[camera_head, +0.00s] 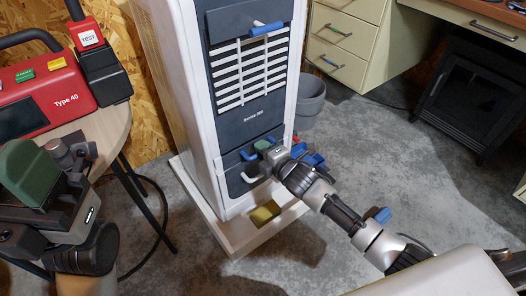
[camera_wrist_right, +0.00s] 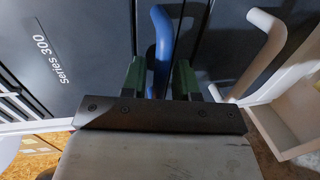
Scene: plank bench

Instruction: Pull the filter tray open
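The tall white and dark grey unit (camera_head: 205,100) marked "Series 300" stands on a pale base. Below its slats is a shallow front with a blue handle (camera_head: 246,155), partly hidden by my right gripper (camera_head: 262,147). In the right wrist view, the blue handle (camera_wrist_right: 161,45) lies between the green fingers of the right gripper (camera_wrist_right: 160,80). A gap shows on one side, so the fingers are around it, not closed on it. The tray looks shut. My left gripper (camera_head: 28,170) is at the left edge; its finger gap is not clear.
A lower drawer has a white handle (camera_head: 252,177), just below the blue one; it also shows in the wrist view (camera_wrist_right: 262,50). Another blue handle (camera_head: 266,29) is higher up. A red case (camera_head: 45,95) sits on a round table at left. A grey bin (camera_head: 309,100) stands behind right.

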